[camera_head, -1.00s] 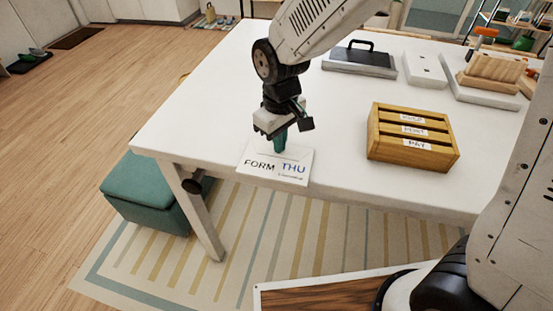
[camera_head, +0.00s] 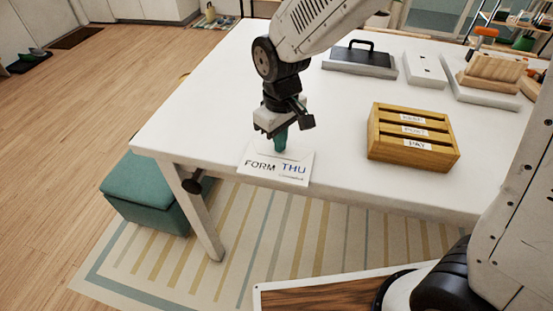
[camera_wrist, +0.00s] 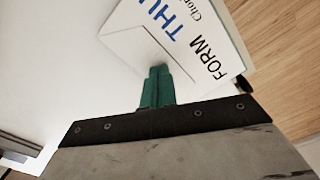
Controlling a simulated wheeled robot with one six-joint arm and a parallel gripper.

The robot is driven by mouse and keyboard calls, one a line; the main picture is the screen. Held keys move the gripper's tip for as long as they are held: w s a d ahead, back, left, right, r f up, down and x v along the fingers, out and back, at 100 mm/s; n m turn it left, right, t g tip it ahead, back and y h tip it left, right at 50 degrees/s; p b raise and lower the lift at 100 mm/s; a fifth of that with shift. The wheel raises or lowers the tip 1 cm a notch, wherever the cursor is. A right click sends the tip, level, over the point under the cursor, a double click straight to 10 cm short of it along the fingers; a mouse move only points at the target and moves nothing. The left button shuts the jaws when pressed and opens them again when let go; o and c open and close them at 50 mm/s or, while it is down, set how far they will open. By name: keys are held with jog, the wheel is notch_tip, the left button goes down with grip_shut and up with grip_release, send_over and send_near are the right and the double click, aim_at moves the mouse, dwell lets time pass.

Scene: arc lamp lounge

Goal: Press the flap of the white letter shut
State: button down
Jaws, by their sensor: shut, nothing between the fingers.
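The white letter (camera_head: 277,171) lies on the white table at its front edge, with "FORM THU" printed on it. It also shows in the wrist view (camera_wrist: 195,32), where the outline of its flap is visible. My gripper (camera_head: 279,146) points down over the flap side of the letter, its green fingers shut with nothing between them. The fingers hide a small part of the flap.
A wooden sorter (camera_head: 412,138) with labelled slots stands to the right of the letter. A dark case with a handle (camera_head: 358,60), a white plate (camera_head: 425,70) and a wooden rack (camera_head: 490,75) stand farther back. The white tabletop (camera_head: 205,105) left of my gripper is clear.

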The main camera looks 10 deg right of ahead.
aim_at(294, 162)
notch_tip(294, 162, up, 8)
jog(key=shift+f, duration=0.25)
dwell(0.5)
jog(key=s+d+r+m, duration=0.4)
jog(key=s+d, duration=0.5)
jog(key=d, duration=0.1)
jog(key=s+d+r+m+t, duration=0.1)
jog(key=s+d+r+m, duration=0.3)
jog(key=s+d, duration=0.6)
jog(key=shift+s+d, duration=0.2)
jog(key=shift+d, duration=0.2)
